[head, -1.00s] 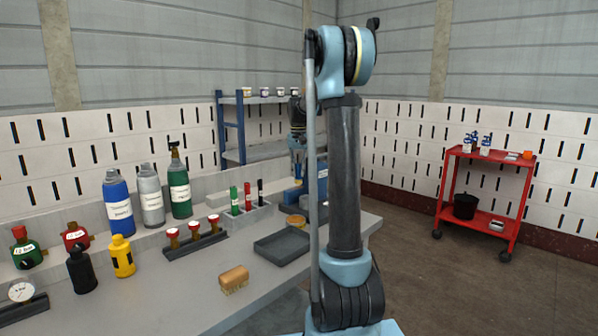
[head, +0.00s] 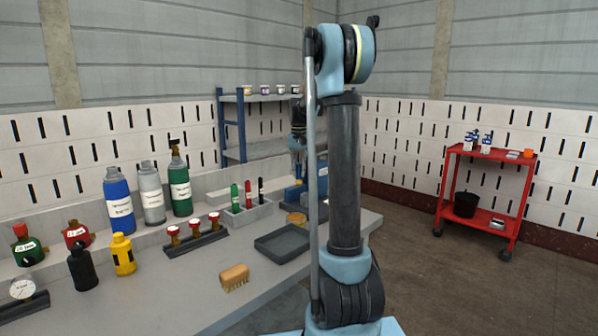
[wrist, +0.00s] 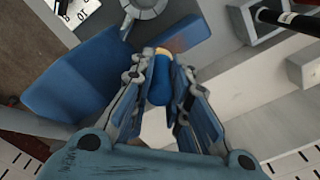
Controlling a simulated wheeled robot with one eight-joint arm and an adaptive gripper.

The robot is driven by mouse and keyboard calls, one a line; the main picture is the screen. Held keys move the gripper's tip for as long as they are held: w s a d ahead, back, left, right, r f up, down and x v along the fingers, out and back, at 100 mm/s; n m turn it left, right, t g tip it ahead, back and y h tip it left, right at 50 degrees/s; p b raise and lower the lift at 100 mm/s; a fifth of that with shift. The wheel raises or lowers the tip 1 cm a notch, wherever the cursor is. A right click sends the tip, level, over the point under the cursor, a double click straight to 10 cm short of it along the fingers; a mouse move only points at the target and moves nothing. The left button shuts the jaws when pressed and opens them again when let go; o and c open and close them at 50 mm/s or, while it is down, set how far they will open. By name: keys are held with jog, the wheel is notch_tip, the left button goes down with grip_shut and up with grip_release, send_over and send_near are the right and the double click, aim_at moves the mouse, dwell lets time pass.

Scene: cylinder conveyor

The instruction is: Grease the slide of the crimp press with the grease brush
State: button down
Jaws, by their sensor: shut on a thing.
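My gripper (wrist: 165,98) is shut on a blue handle (wrist: 160,85), which appears to be the grease brush. An orange-brown end shows beyond the fingers in the wrist view; its bristles are not clear. The blue crimp press (wrist: 65,80) lies just beyond and left of the fingers, with a grey round part at the top. I cannot tell whether the brush touches it. In the head view my gripper (head: 298,158) is partly hidden behind my arm, above the blue press (head: 294,193) at the bench's far end. The slide is not clearly seen.
A blue shelf (head: 234,155) stands behind. A red cart (head: 490,153) stands right, across open floor.

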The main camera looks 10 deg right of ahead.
jog(key=shift+f, duration=0.45)
jog(key=shift+s+a, duration=0.85)
jog(key=shift+a, duration=0.3)
jog(key=shift+s+a, duration=0.85)
jog(key=shift+a, duration=0.25)
jog(key=shift+w+d, duration=0.85)
jog(key=shift+d, duration=0.35)
jog(key=shift+w+d, duration=0.85)
jog(key=shift+d, duration=0.3)
jog(key=shift+r, duration=3.05)
